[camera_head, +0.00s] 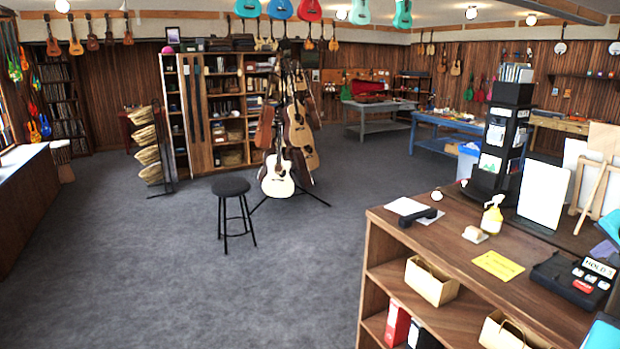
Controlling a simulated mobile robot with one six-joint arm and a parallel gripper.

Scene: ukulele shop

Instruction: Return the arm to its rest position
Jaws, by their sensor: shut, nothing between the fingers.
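Neither my arm nor my gripper shows in the head view, so I cannot see the arm's pose or the gripper's state. The view looks across the shop from beside a wooden counter (456,240) at the lower right.
A black stool (231,188) stands mid-floor beside a stand of guitars (298,128). A rack of baskets (148,150) is further back. On the counter lie a black handset (418,216), a yellow card (498,265) and a pump bottle (492,215). The grey carpet (150,260) at left is clear.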

